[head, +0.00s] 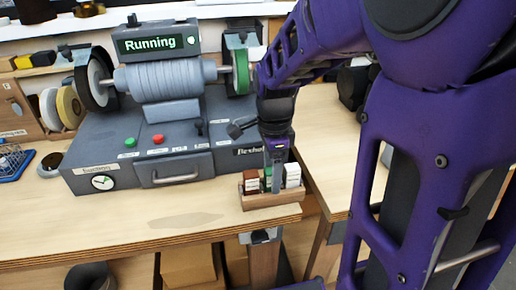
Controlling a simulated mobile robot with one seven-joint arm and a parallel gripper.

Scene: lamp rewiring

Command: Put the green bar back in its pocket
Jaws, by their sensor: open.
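The wooden rack (272,201) stands at the front edge of the bench, in front of the grey machine's right end. In it stand a brown bar (250,181) at the left and a white bar (293,173) at the right. The green bar (266,178) shows between them, partly hidden by my gripper. It looks upright at the rack's middle, but I cannot see whether it is fully down in its pocket. My gripper (274,184) points down over the rack's middle, its jaws open, with the fingers at the green bar. Whether they touch it is hidden.
The grinding machine (210,85) fills the bench behind the rack, its display reading "Running", with a black wheel (95,82) and a green wheel (239,72). A dark handle (240,128) sticks out near my gripper. The bench (150,220) front left of the rack is clear.

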